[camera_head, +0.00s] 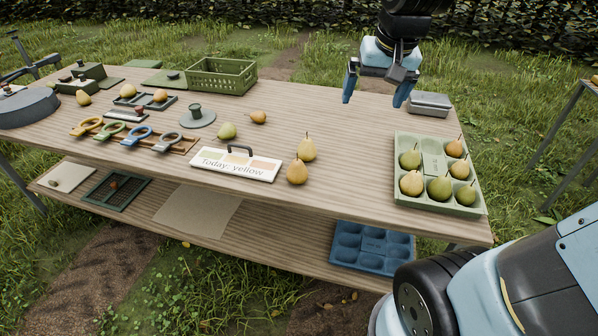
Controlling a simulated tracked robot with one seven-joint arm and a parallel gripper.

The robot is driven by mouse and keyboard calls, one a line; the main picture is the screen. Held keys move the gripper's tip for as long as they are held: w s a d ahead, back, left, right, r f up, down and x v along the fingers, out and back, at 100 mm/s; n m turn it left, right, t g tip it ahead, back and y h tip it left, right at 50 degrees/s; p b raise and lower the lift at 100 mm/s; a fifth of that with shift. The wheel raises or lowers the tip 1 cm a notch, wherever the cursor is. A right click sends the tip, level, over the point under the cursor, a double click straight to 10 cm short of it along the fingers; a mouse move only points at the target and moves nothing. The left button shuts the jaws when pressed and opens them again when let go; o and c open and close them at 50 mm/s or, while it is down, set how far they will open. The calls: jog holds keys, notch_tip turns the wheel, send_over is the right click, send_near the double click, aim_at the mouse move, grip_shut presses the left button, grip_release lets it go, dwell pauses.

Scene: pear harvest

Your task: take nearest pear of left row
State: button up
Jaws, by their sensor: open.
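The green tray (400,207) stands at the right end of the table and holds several pears. In its left row, the nearest pear (411,184) is yellow and sits upright at the front left. A greener pear (410,160) sits behind it. A green pear (439,189) is at the front middle. More pears (459,169) form the right row. My gripper (375,100) is open and empty, pointing down above the table's back part. It is behind and to the left of the tray, apart from the pears.
Two loose pears (307,149) stand left of the tray, beside a "Today: yellow" sign (236,164). A grey box (429,102) lies behind the tray. A green crate (222,77) is at the back.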

jog(key=w+a+f+g, duration=0.2)
jog(key=w+a+f, duration=0.45)
jog(key=w, duration=0.25)
jog(key=m+g, duration=0.2)
send_near(297, 172)
jog(key=shift+w+a+r+h, duration=0.25)
jog(key=shift+w+r+h, duration=0.15)
jog(key=shift+w+r, duration=0.5)
jog(key=shift+w+a+f, duration=0.1)
jog(key=shift+f, duration=0.25)
notch_tip(297, 172, down, 13)
jog(key=shift+f, duration=0.25)
jog(key=shift+c, duration=0.5)
jog(key=c, duration=1.1)
jog(key=shift+r, duration=0.15)
